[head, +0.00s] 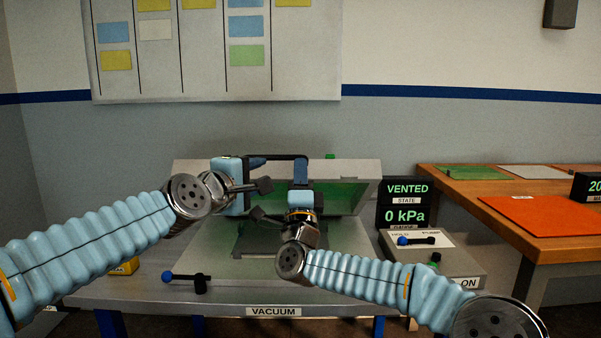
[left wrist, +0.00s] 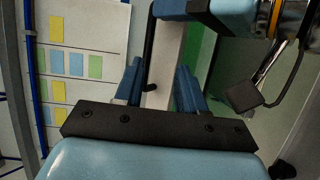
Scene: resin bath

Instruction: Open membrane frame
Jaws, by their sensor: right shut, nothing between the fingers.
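The membrane frame (head: 370,180) is a grey rim with a green membrane (head: 343,195), standing tilted up at the back of the vacuum table. A black bar handle (head: 282,156) runs along its upper edge. My left gripper (head: 257,163) is at the handle's left end. In the left wrist view its blue fingers (left wrist: 160,82) are apart, with the handle (left wrist: 151,55) and a strip of the frame (left wrist: 166,62) showing between them. My right gripper (head: 300,168) is shut and empty near the handle's right end; its body also shows in the left wrist view (left wrist: 222,12).
The vacuum table (head: 120,294) has a blue-knobbed lever (head: 185,277) at front left. A control box (head: 440,262) with another blue-knobbed lever (head: 415,241) is at right, below a display (head: 405,204) reading VENTED, 0 kPa. A wooden bench (head: 450,190) with coloured sheets stands further right.

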